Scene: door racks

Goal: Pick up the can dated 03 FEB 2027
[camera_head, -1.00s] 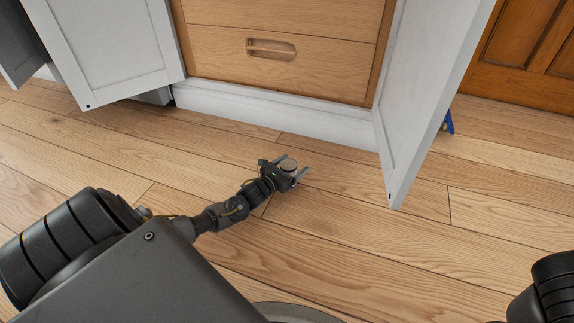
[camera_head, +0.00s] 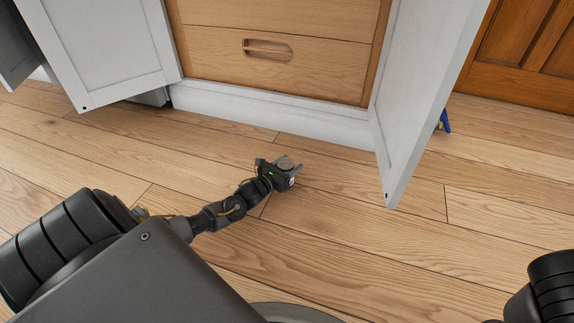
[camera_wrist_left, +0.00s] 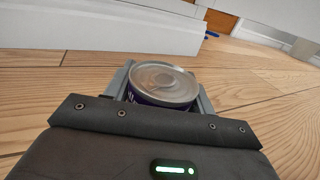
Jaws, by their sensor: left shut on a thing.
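My left gripper (camera_head: 286,168) is shut on a can (camera_head: 286,163) low in front of the cabinet. In the left wrist view the can (camera_wrist_left: 162,84) sits upright between the two fingers (camera_wrist_left: 162,92). It has a silver lid with a pull tab and a dark blue or purple side. No date can be read on it. I cannot tell whether its base touches the floor. My right gripper is not in view.
A cabinet with a wooden drawer (camera_head: 268,50) stands behind the gripper. White doors hang open at the left (camera_head: 100,45) and right (camera_head: 415,95). A small blue thing (camera_head: 445,122) is beyond the right door. The wooden floor (camera_head: 350,230) around the gripper is clear.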

